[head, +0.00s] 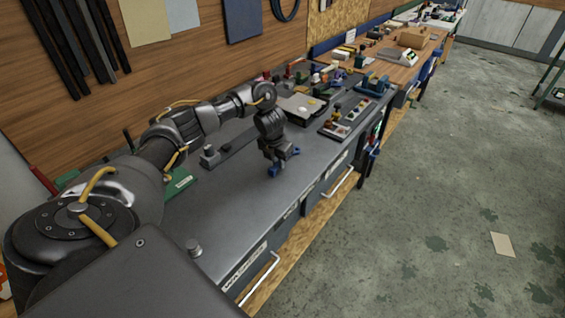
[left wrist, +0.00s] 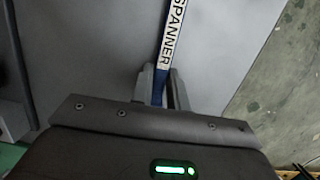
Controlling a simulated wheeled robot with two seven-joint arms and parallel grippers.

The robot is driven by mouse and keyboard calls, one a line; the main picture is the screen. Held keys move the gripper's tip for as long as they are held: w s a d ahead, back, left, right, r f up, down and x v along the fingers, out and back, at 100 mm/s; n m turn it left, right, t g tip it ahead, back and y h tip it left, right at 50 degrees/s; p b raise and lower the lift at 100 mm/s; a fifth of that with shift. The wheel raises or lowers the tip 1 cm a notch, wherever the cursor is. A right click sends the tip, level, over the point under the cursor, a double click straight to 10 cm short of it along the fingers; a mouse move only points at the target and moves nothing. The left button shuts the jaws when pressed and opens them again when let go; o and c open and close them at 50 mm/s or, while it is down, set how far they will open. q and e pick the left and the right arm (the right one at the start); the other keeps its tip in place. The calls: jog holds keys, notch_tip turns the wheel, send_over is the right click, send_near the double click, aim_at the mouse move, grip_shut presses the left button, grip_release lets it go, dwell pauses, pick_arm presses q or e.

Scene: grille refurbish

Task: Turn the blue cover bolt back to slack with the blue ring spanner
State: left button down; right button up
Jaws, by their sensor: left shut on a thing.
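My left gripper (head: 279,160) is over the grey workbench top and shut on the blue ring spanner (head: 273,170). Blue parts of it show on both sides of the jaws. In the left wrist view the spanner (left wrist: 168,45) runs up out of the picture from between the two fingers (left wrist: 163,88). Its handle bears a white label reading "SPANNER"; its ring end is not in that view. I cannot make out the blue cover bolt in either view. My right gripper is not in view.
The grey workbench (head: 222,218) has bare room in front of and left of the gripper. A grey case-like unit (head: 300,107) and a tray of small coloured parts (head: 336,130) lie beyond it. A small grey block (head: 210,157) stands left. A green plate (head: 180,183) lies near my arm.

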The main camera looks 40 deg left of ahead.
pick_arm(q)
jog(key=shift+r, duration=0.2)
notch_tip(320, 180, up, 6)
jog(key=p, duration=0.5)
jog(key=shift+f, duration=0.1)
dwell(0.7)
